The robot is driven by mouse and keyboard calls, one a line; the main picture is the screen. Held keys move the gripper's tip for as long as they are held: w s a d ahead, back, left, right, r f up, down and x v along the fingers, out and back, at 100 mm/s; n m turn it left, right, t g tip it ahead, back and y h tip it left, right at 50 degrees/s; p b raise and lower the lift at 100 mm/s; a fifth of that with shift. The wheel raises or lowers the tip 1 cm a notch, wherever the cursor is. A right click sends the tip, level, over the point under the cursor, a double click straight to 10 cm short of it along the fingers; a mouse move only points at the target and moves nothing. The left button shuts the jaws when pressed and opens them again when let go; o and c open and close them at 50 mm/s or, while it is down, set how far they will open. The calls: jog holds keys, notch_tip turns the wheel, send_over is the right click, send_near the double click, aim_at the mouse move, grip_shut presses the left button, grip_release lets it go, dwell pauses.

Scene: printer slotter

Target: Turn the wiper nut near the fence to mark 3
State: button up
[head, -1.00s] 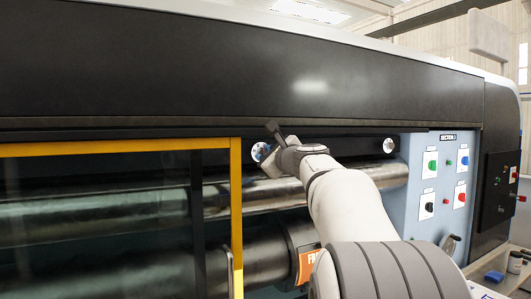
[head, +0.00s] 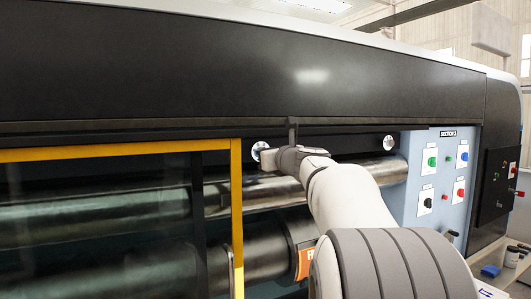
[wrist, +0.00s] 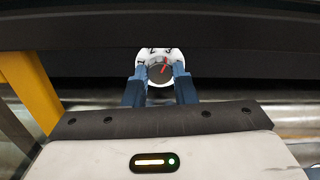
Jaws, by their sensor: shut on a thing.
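The wiper nut near the fence is a round dark nut (wrist: 158,72) with a red pointer line, set on a white dial (wrist: 160,52) with black marks. The red line points up and slightly right; I cannot read the mark numbers surely. My gripper (wrist: 160,74) has its two blue fingers shut on the nut, one on each side. The fingers cover the dial's lower sides. In the head view the white dial (head: 259,149) shows just right of the yellow fence post (head: 236,200), with my gripper (head: 265,157) at it; the nut itself is hidden there.
A second white dial (head: 389,143) sits farther right under the dark hood (head: 300,75). A metal roller (head: 380,171) runs below. A blue-grey panel (head: 440,185) with coloured buttons stands at the right. The yellow fence is close on the left.

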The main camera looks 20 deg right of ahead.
jog(key=shift+f, duration=0.1)
dwell(0.3)
jog(key=o, duration=1)
jog(key=s+b, duration=0.2)
jog(key=s, duration=0.5)
jog(key=shift+s+d, duration=0.1)
jog(key=shift+s, duration=0.3)
